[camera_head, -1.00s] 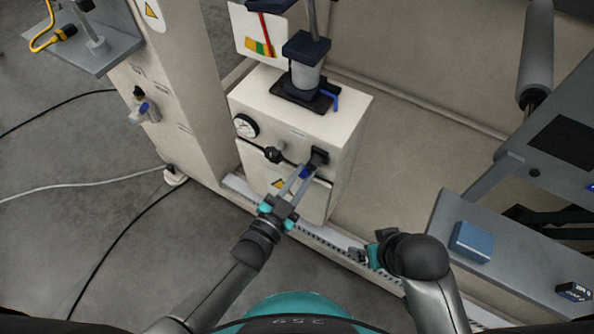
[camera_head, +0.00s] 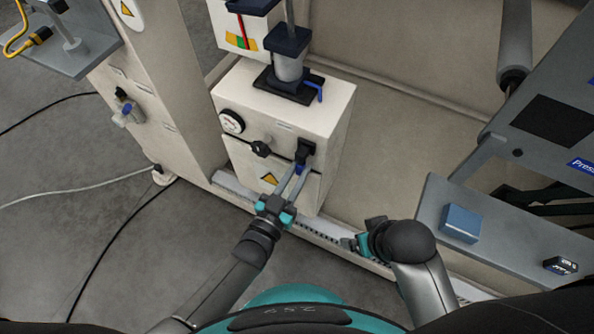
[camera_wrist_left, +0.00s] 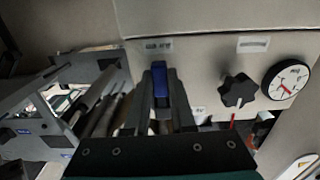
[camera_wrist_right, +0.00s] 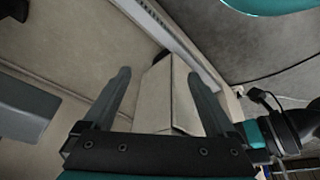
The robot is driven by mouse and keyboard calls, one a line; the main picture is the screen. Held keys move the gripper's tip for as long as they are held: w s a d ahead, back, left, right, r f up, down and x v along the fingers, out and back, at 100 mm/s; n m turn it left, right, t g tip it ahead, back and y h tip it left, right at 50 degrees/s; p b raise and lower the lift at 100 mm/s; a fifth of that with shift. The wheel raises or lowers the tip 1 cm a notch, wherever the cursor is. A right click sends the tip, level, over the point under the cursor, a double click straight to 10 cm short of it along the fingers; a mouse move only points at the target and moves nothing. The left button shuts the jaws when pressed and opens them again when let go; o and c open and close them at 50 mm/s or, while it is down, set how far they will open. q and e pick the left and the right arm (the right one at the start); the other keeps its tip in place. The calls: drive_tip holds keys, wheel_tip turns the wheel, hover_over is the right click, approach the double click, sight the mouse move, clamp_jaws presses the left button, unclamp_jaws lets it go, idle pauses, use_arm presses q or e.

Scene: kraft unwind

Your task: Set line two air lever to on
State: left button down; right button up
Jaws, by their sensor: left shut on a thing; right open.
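The blue air lever (camera_head: 300,169) is on a black valve (camera_head: 305,149) at the front of the cream box (camera_head: 270,150). My left gripper (camera_head: 297,174) reaches up to it and is shut on it. In the left wrist view the blue lever (camera_wrist_left: 161,86) lies between the two fingers, below a small label too blurred to read. The fingers hide the lever's sides and part of the valve. My right gripper (camera_head: 358,243) is open and empty, low and right of the box. Its spread fingers show in the right wrist view (camera_wrist_right: 158,80).
A black knob (camera_wrist_left: 238,91) and a round gauge (camera_wrist_left: 286,80) sit beside the lever on the box front. A grey shelf (camera_head: 430,210) with a blue block (camera_head: 461,223) stands at the right. Cables lie on the floor at the left.

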use_arm(q)
drive_tip(key=c, duration=0.8)
unclamp_jaws()
drive_tip(key=shift+o, duration=0.2)
use_arm(e)
drive_tip(key=shift+r, duration=0.1)
use_arm(q)
drive_tip(key=shift+s+a, duration=0.2)
drive_tip(key=shift+s, duration=0.2)
drive_tip(key=p+v, duration=0.3)
drive_tip(key=v, duration=1.1)
drive_tip(key=shift+s+p, duration=0.2)
drive_tip(key=shift+p, duration=0.2)
use_arm(e)
drive_tip(key=s+f+g, duration=0.1)
drive_tip(key=s+f, duration=0.2)
drive_tip(key=f, duration=0.4)
drive_tip(key=shift+d+f, duration=0.25)
drive_tip(key=shift+s, duration=0.1)
